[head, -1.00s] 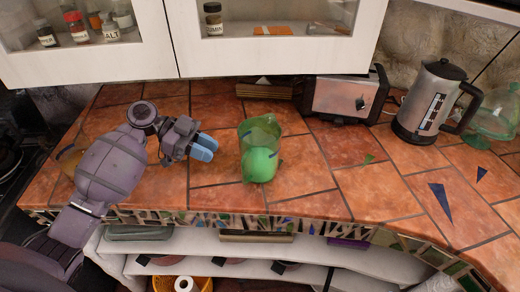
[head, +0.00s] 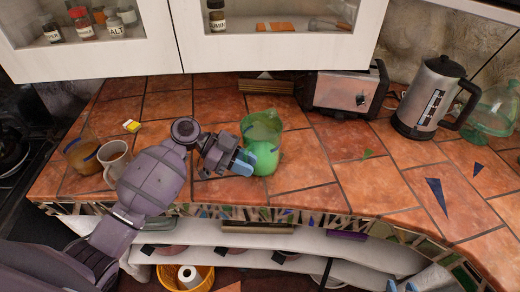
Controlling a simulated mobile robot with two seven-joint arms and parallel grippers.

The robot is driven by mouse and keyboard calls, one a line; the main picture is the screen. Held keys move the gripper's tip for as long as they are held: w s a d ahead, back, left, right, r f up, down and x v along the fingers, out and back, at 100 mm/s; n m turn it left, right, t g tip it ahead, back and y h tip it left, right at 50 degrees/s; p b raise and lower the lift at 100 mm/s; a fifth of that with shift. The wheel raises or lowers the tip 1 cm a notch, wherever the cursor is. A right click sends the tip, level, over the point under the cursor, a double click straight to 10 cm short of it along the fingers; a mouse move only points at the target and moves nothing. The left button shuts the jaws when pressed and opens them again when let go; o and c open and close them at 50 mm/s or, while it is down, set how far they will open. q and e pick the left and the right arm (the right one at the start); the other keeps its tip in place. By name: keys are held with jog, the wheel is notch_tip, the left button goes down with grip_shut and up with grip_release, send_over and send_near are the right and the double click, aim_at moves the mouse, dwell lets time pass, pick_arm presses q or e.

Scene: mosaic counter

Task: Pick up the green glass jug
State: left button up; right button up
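A translucent green glass jug (head: 268,138), brighter green in its lower part, stands upright on the tiled counter near the middle of the head view. My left gripper (head: 243,163) is at its lower left side, with its blue fingers overlapping the jug's edge in the picture. I cannot tell whether they touch it or how far apart they are. At the bottom right edge, two blue fingertips of my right gripper (head: 401,286) show, apart and empty, below the counter's front edge; the rest is mostly cut off.
A toaster (head: 344,90) and a kettle (head: 429,97) stand behind and to the right. A clear green glass vessel (head: 493,112) is at the far right. A mug (head: 114,158) and an amber glass (head: 80,155) stand left, beside my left arm. Wall cabinets hang above.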

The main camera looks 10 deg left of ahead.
pick_arm(q)
jog(key=c, duration=0.4)
grip_shut()
pick_arm(e)
jog(key=shift+s+f, duration=0.25)
jog(key=shift+s, duration=0.2)
pick_arm(q)
jog(key=shift+r, duration=0.2)
pick_arm(e)
jog(key=shift+w+r, duration=0.1)
jog(key=shift+w, duration=0.1)
